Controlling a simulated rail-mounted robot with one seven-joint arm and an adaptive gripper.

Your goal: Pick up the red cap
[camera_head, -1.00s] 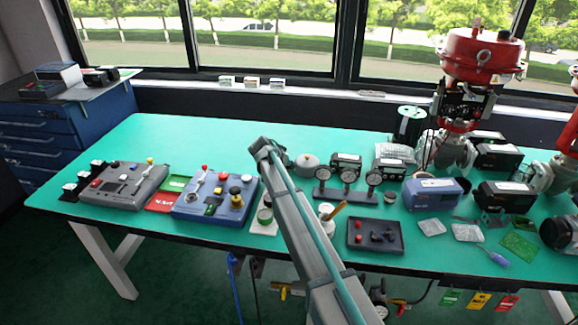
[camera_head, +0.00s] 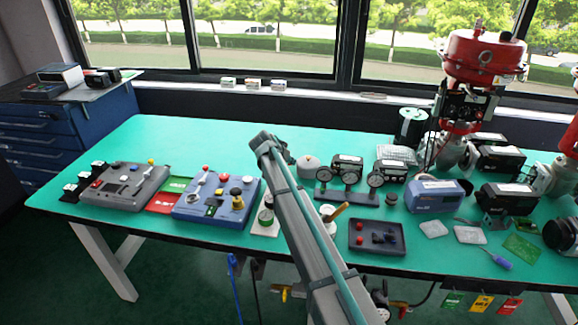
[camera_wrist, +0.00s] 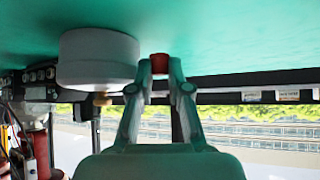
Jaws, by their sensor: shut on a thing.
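In the wrist view, which is upside down with the green bench top above, my gripper (camera_wrist: 160,68) is shut on a small red cap (camera_wrist: 159,61). The cap sits between the two fingertips, partly covered by them. I cannot tell whether it touches the bench. In the head view, my arm crosses the middle of the bench, and the gripper and held cap are hidden.
A grey round pot (camera_wrist: 97,58) with a brass knob stands beside the fingers in the wrist view; it also shows in the head view (camera_head: 307,168). A dark tray (camera_head: 377,251) with small red and dark parts lies right of my arm. A blue control box (camera_head: 190,212) lies left.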

